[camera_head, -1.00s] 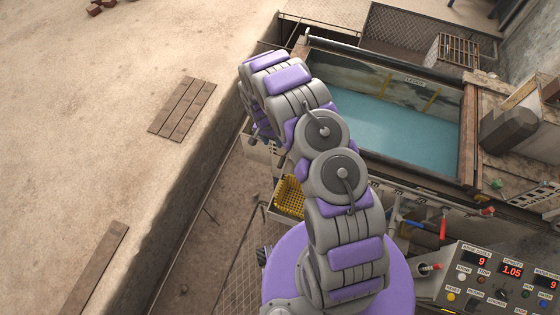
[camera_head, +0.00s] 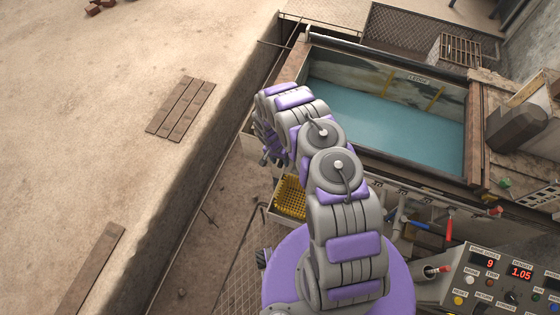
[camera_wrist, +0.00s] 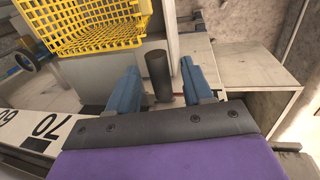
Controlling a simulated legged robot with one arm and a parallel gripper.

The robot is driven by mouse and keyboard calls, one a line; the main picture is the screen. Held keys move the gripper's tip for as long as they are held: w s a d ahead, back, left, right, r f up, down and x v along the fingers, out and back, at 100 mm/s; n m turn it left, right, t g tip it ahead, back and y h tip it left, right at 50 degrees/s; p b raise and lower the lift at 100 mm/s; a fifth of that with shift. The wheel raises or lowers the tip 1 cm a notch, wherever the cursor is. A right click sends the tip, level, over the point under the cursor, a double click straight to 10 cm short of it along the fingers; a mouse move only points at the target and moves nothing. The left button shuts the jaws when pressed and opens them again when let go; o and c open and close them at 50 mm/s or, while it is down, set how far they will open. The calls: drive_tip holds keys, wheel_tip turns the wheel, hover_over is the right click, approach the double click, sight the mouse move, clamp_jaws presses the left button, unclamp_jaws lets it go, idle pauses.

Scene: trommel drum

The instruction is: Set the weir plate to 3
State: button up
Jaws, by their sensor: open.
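My gripper (camera_wrist: 159,68) is open in the wrist view, its two blue fingers apart. A dark upright cylinder (camera_wrist: 157,75), like a handle or knob, stands between the fingers with a gap on each side. I cannot tell whether it belongs to the weir plate. A white scale strip (camera_wrist: 25,125) with black numbers 70 and 60 lies at the left. No mark 3 is legible, and the plate itself cannot be made out. In the head view my arm reaches to the tank's near left corner, and the gripper is mostly hidden.
A yellow mesh basket (camera_wrist: 85,25) is close at the upper left in the wrist view. A tank of blue-green water (camera_head: 385,110) lies beyond my arm. A control panel (camera_head: 490,285) with red displays stands at the lower right.

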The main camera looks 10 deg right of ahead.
drive_tip(key=shift+f, duration=0.1)
drive_tip(key=shift+c, duration=0.3)
clamp_jaws()
idle(0.4)
